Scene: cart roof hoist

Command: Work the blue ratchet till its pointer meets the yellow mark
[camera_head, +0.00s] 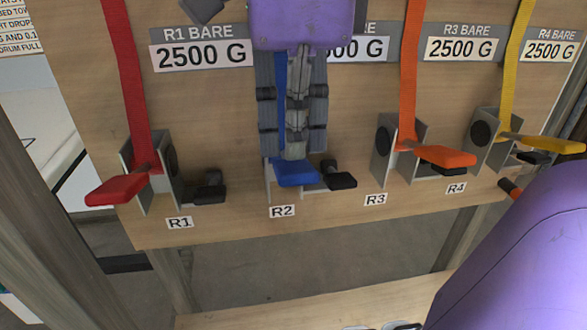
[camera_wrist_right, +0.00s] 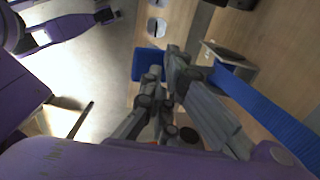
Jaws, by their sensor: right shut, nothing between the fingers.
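The blue ratchet at R2 has a blue handle (camera_head: 297,173) that sticks out below its grey bracket. The handle also shows in the wrist view (camera_wrist_right: 148,66), beside my fingertips. A blue strap (camera_head: 280,95) runs up from the ratchet behind my gripper. My right gripper (camera_head: 294,154) points down in front of the ratchet, its fingers shut and empty just above the handle. I cannot tell whether they touch it. The gripper hides most of the R2 bracket and its name plate. I can make out neither pointer nor yellow mark. My left gripper is not recognisable in view.
A red ratchet (camera_head: 117,189) at R1 stands to the left. An orange ratchet (camera_head: 446,156) at R3 and a yellow one (camera_head: 545,143) at R4 stand to the right. A black lever (camera_head: 341,180) sits close right of the blue handle. Open space lies below the board (camera_head: 240,232).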

